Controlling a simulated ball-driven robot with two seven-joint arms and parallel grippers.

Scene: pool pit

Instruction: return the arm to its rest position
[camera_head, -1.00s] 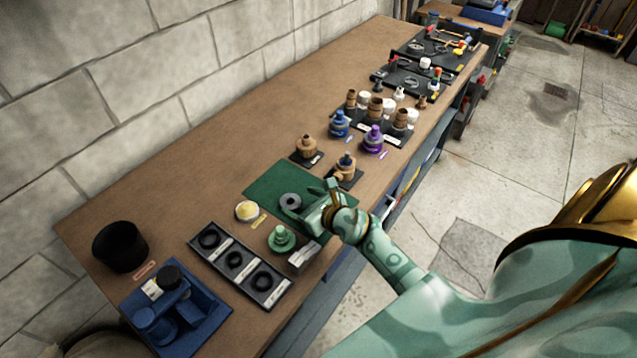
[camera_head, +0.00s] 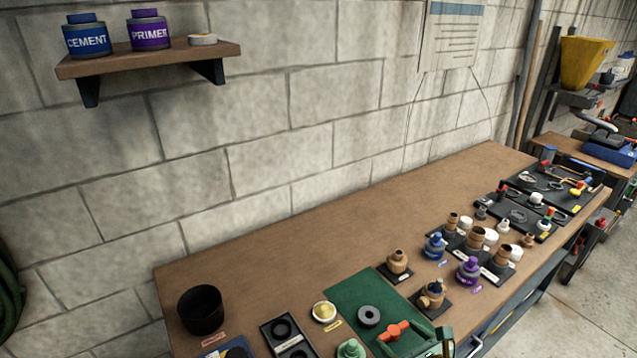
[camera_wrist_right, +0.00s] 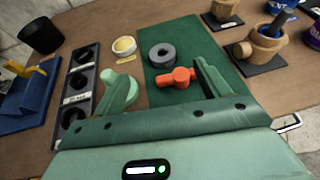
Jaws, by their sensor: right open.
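My right gripper (camera_head: 418,343) shows at the bottom edge of the head view, cut off by the frame. In the right wrist view my right gripper (camera_wrist_right: 166,80) is open, its two green fingers spread apart. An orange-red T-shaped piece (camera_head: 395,330) lies on the green mat (camera_head: 345,298). In the wrist view this orange piece (camera_wrist_right: 178,77) shows between the fingers, beyond the palm, with nothing gripped. A grey ring (camera_head: 369,316) lies just behind it on the mat. My left gripper is not in view.
A green fitting (camera_head: 350,349), a yellow-topped tin (camera_head: 324,311) and a black tray of rings (camera_head: 284,335) stand left of the mat. A black cup (camera_head: 201,309) is farther left. Brown fittings (camera_head: 397,264) and blue and purple bottles (camera_head: 468,270) stand right. The back strip of bench is clear.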

